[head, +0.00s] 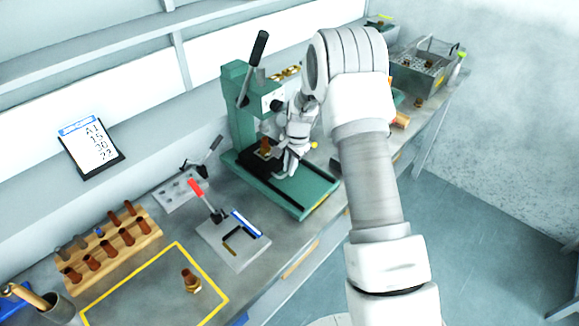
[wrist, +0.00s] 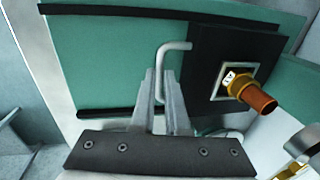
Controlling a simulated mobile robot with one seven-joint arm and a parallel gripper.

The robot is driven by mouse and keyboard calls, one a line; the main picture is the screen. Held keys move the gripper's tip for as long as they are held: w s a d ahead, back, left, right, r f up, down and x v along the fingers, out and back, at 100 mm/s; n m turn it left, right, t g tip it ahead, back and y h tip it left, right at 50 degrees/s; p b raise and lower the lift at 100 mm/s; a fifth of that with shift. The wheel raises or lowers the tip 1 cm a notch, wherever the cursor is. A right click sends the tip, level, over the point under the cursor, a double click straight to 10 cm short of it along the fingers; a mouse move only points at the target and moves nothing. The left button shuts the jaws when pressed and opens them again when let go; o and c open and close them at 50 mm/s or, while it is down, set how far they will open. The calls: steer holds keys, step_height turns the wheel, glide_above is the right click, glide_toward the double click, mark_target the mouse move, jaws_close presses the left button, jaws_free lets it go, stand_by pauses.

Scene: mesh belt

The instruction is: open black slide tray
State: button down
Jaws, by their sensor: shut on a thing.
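The black slide tray (wrist: 225,30) lies on the green base of the press (head: 238,110), between two black rails in the wrist view. A brass fitting (wrist: 238,82) with a copper-coloured end sits in a pale square seat on the tray; it also shows in the head view (head: 264,149). A grey bent-bar handle (wrist: 176,46) joins the tray's edge. My gripper (wrist: 161,82) is shut on this handle, with one finger on each side of it. In the head view my gripper (head: 287,172) is low over the press base, and my wrist hides part of the tray.
The green base (head: 307,190) has bare surface right of the tray. A grey fixture with a red-handled clamp (head: 232,243) stands in front of the press. A wooden rack (head: 110,245) and a brass part (head: 190,282) are at left. A metal bin (head: 420,75) stands at the far end.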

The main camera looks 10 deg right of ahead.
stand_by(0.4)
steer(key=s+d+b, duration=0.1)
steer(key=s+d, duration=0.2)
steer(key=s, duration=0.1)
steer(key=s+d+b, duration=0.1)
steer(key=s+d, duration=0.2)
steer(key=s, duration=0.1)
steer(key=s+d+b, duration=0.1)
steer(key=s+d, duration=0.1)
steer(key=s, duration=0.2)
steer(key=shift+d+b, duration=0.3)
steer(key=shift+d, duration=0.1)
steer(key=c, duration=0.9)
jaws_free()
steer(key=shift+r, duration=0.15)
steer(key=r, duration=0.5)
steer(key=s+d+r, duration=0.1)
steer(key=r, duration=0.5)
steer(key=s+r, duration=0.1)
steer(key=r, duration=0.5)
steer(key=shift+s+d, duration=0.25)
steer(key=shift+d, duration=0.1)
steer(key=shift+r, duration=0.1)
